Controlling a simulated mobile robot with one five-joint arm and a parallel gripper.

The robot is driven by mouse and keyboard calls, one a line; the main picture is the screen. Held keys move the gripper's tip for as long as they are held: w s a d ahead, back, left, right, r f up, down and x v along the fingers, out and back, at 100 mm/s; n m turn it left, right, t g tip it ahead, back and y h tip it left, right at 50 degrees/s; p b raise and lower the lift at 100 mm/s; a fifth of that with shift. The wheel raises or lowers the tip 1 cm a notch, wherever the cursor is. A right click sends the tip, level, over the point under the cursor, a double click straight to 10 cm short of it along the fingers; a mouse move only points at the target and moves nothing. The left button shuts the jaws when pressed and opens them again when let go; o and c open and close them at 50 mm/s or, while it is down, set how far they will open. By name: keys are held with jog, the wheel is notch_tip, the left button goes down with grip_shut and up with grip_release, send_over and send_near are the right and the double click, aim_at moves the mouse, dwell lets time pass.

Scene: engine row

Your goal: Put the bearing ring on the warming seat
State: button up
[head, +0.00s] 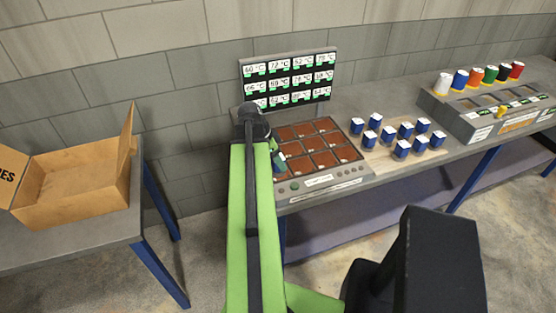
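The warming unit (352,178) is a grey block with a grid of brown square seats (323,158) on its top. Several small blue pieces with pale tops (406,130) stand on a light board right of it. I cannot tell which, if any, is the bearing ring. My green arm reaches up the middle of the view and covers the unit's left side. My gripper (280,162) is at the unit's left edge, mostly hidden behind the arm. Something dark blue shows there, and I cannot tell whether it is held.
A temperature panel (290,78) stands behind the unit. A grey rack (495,112) with several coloured cups is at the right of the bench (345,118). An open cardboard box (85,185) sits on a separate table at left, with a floor gap between.

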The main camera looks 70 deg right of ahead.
jog(key=shift+r+p, duration=0.5)
jog(key=p+v, duration=1)
jog(key=v, duration=0.1)
jog(key=shift+a, duration=0.2)
jog(key=shift+r, duration=0.15)
jog(key=w+a+f+n+t, duration=0.1)
jog(key=w+a+n+t, duration=0.2)
jog(key=w+a+n, duration=1.4)
jog(key=w+a+n+y, duration=0.1)
jog(key=w+a+n, duration=0.2)
jog(key=a, duration=0.9)
jog(key=w+a+n+y, duration=0.1)
jog(key=w+a+n, duration=0.3)
jog(key=a, duration=0.9)
jog(key=w+a+n, duration=0.4)
jog(key=w+a, duration=0.3)
jog(key=a, duration=0.6)
jog(key=shift+w+f+t+y, duration=0.3)
jog(key=shift+f+y, duration=0.1)
